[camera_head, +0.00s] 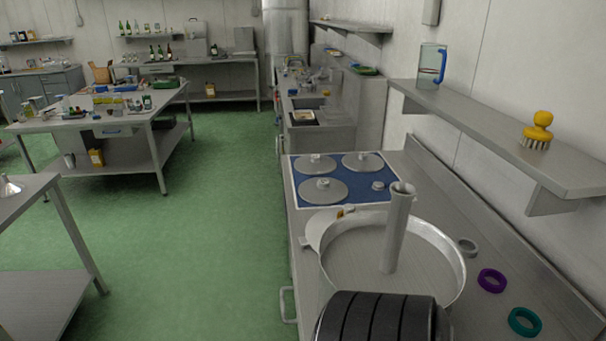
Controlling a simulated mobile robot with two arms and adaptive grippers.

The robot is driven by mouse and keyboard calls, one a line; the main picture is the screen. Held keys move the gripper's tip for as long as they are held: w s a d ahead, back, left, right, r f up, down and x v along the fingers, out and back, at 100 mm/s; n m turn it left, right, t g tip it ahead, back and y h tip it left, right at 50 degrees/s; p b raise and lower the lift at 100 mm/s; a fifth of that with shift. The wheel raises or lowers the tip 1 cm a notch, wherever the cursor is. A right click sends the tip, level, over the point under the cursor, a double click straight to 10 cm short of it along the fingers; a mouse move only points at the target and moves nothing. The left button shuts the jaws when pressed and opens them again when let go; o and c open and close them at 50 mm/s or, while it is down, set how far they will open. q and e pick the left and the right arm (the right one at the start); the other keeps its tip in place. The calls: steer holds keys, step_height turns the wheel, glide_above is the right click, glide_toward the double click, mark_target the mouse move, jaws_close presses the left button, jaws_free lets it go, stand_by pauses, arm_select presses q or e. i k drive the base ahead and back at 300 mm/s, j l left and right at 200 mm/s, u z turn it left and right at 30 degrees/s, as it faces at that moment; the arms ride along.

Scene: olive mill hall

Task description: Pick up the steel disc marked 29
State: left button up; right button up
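Three large round steel discs with raised centres lie on a blue mat (293,192) on the right-hand counter: one at the back left (316,166), one at the back right (373,163) and one at the front left (314,192). A small metal piece (378,186) lies at the mat's right side. No number is legible on any disc, so I cannot tell which is 29. Neither of my grippers is in view.
A wide steel pan (452,256) with an upright hollow post (397,225) stands nearer than the mat. A dark banded cylinder (375,318) is in front. Grey (468,247), purple (491,281) and teal (525,322) rings lie right. A shelf (480,130) overhangs. Green floor is clear at left.

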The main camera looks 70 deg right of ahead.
mark_target(323, 191)
steer(key=i+z, duration=0.45)
steer(key=i+j+z, duration=0.1)
steer(key=i+z, duration=0.35)
steer(key=i+j+z, duration=0.25)
steer(key=z, duration=0.15)
